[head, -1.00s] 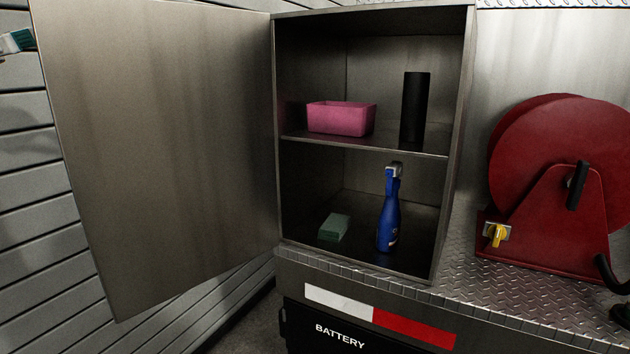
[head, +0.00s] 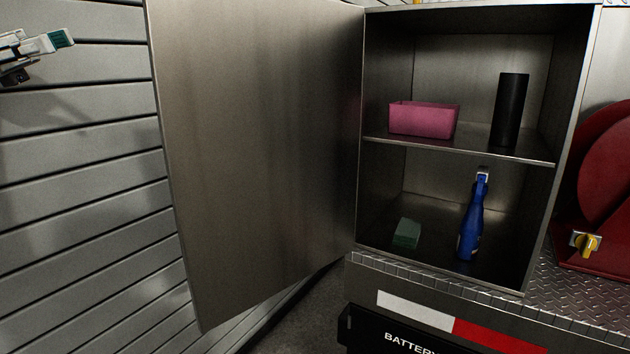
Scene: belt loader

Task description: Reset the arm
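My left gripper (head: 60,40) shows at the top left edge of the head view, in front of the slatted wall. It is white and dark with a teal patch at its tip. It is seen edge-on and small, so I cannot tell whether its fingers are open or shut. It is well apart from the cabinet and its open door. My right gripper is not in view.
An open metal door (head: 260,160) stands between my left gripper and the cabinet (head: 358,180). The cabinet holds a pink bin (head: 424,121), a black cylinder (head: 510,110), a green sponge (head: 407,233) and a blue spray bottle (head: 471,230). A red reel (head: 605,180) stands at right.

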